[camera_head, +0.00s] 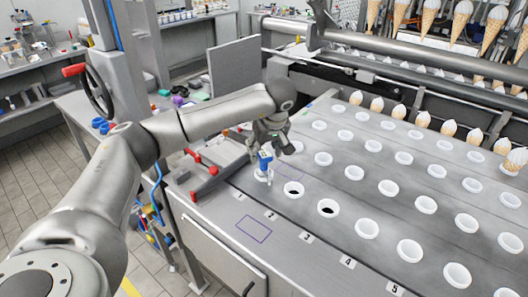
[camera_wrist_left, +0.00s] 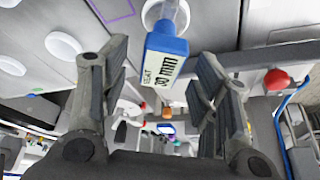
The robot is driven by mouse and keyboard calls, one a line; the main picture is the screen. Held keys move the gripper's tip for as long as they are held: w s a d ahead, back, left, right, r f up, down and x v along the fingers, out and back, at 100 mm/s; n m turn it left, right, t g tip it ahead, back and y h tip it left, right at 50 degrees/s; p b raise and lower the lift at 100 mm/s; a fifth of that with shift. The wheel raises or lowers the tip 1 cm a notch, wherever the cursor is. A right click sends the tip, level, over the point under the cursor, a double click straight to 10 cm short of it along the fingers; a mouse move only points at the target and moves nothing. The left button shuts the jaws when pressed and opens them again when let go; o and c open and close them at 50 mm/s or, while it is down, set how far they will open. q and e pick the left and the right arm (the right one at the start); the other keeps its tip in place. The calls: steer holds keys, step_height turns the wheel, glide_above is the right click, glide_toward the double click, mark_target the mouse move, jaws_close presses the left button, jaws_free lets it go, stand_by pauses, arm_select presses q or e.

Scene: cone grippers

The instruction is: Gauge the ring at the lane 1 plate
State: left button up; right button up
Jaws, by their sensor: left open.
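A blue gauge (camera_head: 265,160) with a pale, clear lower part stands on the white ring (camera_head: 262,177) at the front of lane 1. In the left wrist view the gauge (camera_wrist_left: 167,45) shows its blue block and a white printed label, and its pale end meets the ring (camera_wrist_left: 151,13). My left gripper (camera_head: 268,140) is just above the gauge. In the wrist view its two fingers are open on either side of the gauge, with gaps visible between them and it. My right gripper is not in view.
Rows of white rings (camera_head: 366,229) cover the steel plate; lanes 2 and 3 show dark centres at the front. Ice cream cones (camera_head: 449,128) line the back. Red clamps (camera_head: 203,162) sit left of my gripper. A purple outline (camera_head: 253,229) marks bare front metal.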

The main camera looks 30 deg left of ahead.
arm_select(q)
steer(key=v, duration=1)
steer(key=shift+r, duration=0.3)
steer(key=shift+s+f, duration=0.15)
